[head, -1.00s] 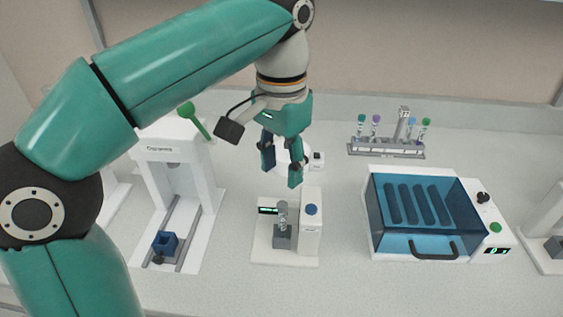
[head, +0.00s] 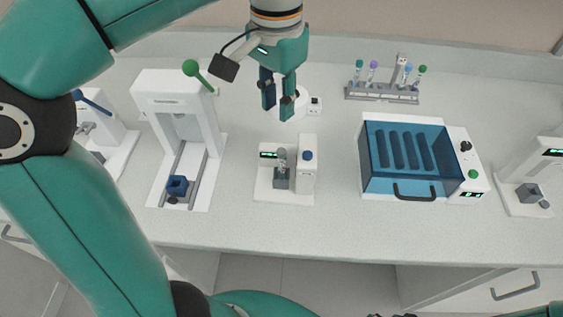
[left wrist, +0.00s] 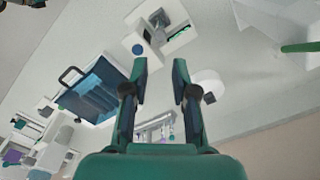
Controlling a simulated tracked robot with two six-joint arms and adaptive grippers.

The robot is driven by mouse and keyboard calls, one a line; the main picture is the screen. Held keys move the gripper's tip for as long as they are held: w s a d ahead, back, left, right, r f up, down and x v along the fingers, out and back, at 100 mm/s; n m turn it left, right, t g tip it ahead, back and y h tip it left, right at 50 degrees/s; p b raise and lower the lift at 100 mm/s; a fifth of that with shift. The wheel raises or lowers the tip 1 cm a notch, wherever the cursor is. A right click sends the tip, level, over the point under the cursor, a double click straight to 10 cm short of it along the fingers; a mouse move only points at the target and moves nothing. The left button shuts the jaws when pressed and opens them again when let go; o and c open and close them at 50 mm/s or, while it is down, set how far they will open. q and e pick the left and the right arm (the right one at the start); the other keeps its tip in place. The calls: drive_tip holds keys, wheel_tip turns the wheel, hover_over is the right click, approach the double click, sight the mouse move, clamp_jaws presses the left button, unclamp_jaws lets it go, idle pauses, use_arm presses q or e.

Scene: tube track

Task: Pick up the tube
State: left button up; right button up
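A small clear tube (head: 282,157) with a grey top stands upright in the grey holder (head: 281,179) of a small white device (head: 306,176) with a blue button. The device also shows at the top of the left wrist view (left wrist: 146,32). Several capped tubes (head: 372,72) stand in a grey rack (head: 382,95) at the back. My left gripper (head: 278,108) is above and behind the device, pointing down, apart from the tube. In the left wrist view its fingers (left wrist: 160,70) are apart with nothing between them. My right gripper is not in view.
A white press-like machine (head: 152,115) with a green-knobbed lever stands left. A box with a blue transparent lid (head: 408,160) stands right. A white round item (head: 300,102) lies behind my left gripper. Another white device (head: 533,175) stands far right. Bench in front of the central device is clear.

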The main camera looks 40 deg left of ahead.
use_arm(q)
drive_tip(key=b, duration=0.1)
hover_over(281, 151)
drive_tip(key=f, duration=0.8)
drive_tip(key=shift+s+f, duration=0.3)
drive_tip(key=shift+s, duration=0.05)
drive_tip(key=shift+w+f, duration=0.2)
drive_tip(key=shift+f, duration=1.35)
drive_tip(key=shift+w+f, duration=0.2)
drive_tip(key=shift+f, duration=1.35)
clamp_jaws()
